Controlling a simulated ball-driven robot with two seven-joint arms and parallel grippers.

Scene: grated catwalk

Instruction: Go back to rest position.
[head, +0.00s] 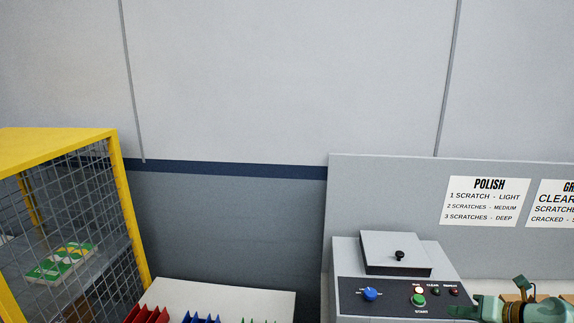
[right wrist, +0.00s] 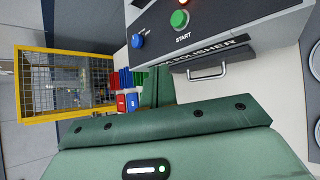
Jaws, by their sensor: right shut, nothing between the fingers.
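My right gripper (head: 462,312) is at the bottom right of the head view, in front of the polisher's panel. Its green fingers (right wrist: 152,92) are shut and empty in the right wrist view. My left gripper is not in view. The grey polisher (head: 352,290) stands at the lower right of the head view, with a closed lid and black knob, a blue dial and a green START button. The right wrist view shows its front (right wrist: 265,28) and a drawer-like handle (right wrist: 207,70) close beyond the fingers.
A yellow-framed mesh cage (head: 132,222) stands at left with a green-yellow item inside. A white surface (head: 240,296) holds red, blue and green racks (head: 148,313). Signs (head: 486,201) hang on the grey backboard. Round grey-rimmed items (right wrist: 315,62) show at the right wrist view's edge.

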